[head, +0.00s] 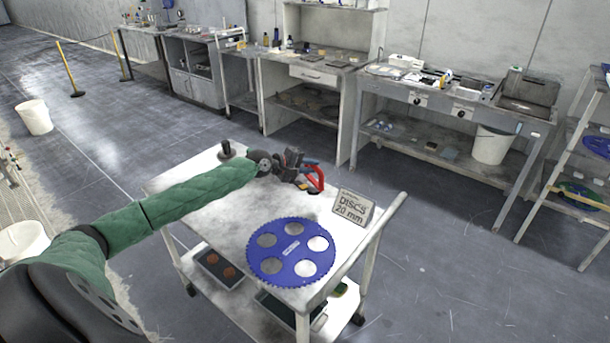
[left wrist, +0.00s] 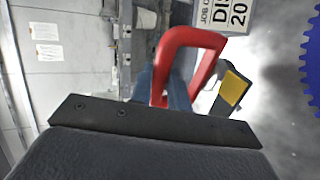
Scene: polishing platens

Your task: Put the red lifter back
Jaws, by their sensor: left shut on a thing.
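A red lifter (head: 317,178) with a loop handle is at my left gripper (head: 298,177), over the far right part of the white cart top in the head view. The gripper is shut on it. In the left wrist view the red handle (left wrist: 208,68) rises beyond the dark gripper body. A blue part (left wrist: 178,92) shows inside the loop and a yellow patch (left wrist: 233,88) beside it; I cannot tell what they belong to. The lifter's lower part is hidden, and I cannot tell whether it touches the cart. My right gripper is not in view.
The cart top (head: 215,222) also carries a blue toothed disc (head: 291,252) with several round holes, a "DISCS 20 mm" sign (head: 353,207) and a small black object (head: 226,150). Benches (head: 440,95) line the wall behind. A ladder-like rack (head: 560,160) stands at right.

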